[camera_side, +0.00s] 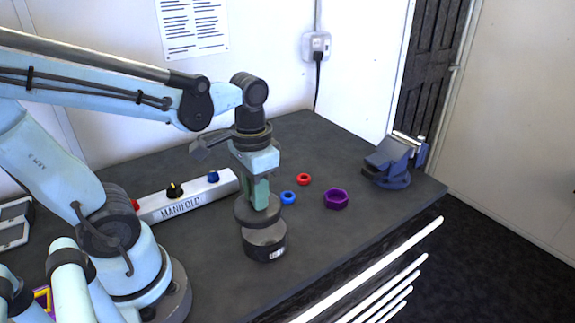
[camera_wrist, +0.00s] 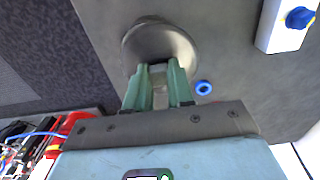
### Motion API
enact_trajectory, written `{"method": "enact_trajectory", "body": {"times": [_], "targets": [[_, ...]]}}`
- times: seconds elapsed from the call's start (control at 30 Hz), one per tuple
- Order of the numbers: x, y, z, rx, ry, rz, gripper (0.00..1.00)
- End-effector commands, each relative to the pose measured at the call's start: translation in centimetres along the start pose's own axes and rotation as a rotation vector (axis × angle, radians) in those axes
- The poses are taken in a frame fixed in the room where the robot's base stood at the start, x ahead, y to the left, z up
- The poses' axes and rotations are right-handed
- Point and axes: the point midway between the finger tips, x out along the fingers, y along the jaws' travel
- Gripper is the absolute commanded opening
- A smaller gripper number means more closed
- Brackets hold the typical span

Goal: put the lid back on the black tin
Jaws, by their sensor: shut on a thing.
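My gripper (camera_side: 259,200) is shut on the dark round lid (camera_side: 246,216) and points straight down. In the wrist view the green fingers (camera_wrist: 158,72) are closed at the middle of the lid (camera_wrist: 181,44). The black tin (camera_side: 264,244) stands upright on the bench, directly under the lid, with a small white label on its side. The lid looks roughly level and sits slightly left of the tin in the side view. I cannot tell whether the lid touches the rim. In the wrist view the lid hides most or all of the tin.
A white manifold box (camera_side: 188,199) with knobs lies left of the tin. A blue nut (camera_side: 288,198), a red ring (camera_side: 304,179) and a purple nut (camera_side: 336,199) lie to the right. A blue vise (camera_side: 388,163) stands at the far right edge. The bench front is clear.

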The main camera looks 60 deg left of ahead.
Motion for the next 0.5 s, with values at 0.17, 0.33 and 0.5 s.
{"method": "enact_trajectory", "body": {"times": [0.17, 0.33, 0.5], "targets": [[-1.1, 1.1, -0.1, -0.01, 0.001, -0.001, 0.0], [-2.1, 1.6, -0.3, -0.036, 0.002, -0.002, 0.0], [-1.4, 1.6, -0.4, -0.038, 0.002, -0.002, 0.0]]}}
